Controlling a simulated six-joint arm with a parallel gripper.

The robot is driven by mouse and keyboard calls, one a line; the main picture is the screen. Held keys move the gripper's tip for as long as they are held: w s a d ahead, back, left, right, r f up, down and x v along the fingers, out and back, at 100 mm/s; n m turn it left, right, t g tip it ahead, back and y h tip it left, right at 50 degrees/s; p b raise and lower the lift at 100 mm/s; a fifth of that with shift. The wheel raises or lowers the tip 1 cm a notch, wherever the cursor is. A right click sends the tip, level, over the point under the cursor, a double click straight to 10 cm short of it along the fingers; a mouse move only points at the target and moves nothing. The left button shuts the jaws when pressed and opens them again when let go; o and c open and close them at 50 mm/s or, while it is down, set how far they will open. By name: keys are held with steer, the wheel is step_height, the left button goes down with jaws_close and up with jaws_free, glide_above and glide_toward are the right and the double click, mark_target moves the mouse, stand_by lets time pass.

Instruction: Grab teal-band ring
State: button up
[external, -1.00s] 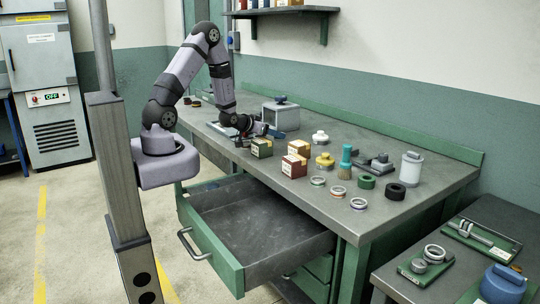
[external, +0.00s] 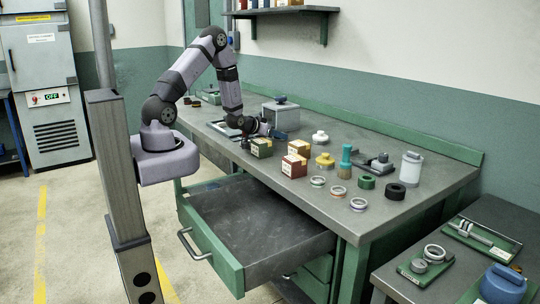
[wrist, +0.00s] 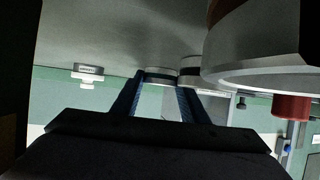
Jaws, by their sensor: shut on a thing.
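My gripper (external: 246,142) is low at the far left part of the bench, left of a dark green box. In the wrist view its two blue fingers (wrist: 160,100) are closed around a small, pale, ring-like thing (wrist: 161,77); its band colour cannot be told. In the external view three silver rings lie on the bench near the front edge: one with a pale or greenish band (external: 317,181), one with an orange band (external: 338,193) and one with a purple band (external: 358,204). The held thing is too small to make out there.
The green box (external: 261,148) and a red box (external: 294,165) stand right of the gripper. A grey box with a lid (external: 281,114) stands behind it. An open drawer (external: 260,220) juts out in front. Dark rings (external: 395,191) lie further right.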

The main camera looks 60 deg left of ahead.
mark_target(277, 140)
steer(key=shift+r, duration=0.15)
step_height(277, 140, up, 10)
steer(key=b, duration=0.1)
stand_by(0.7)
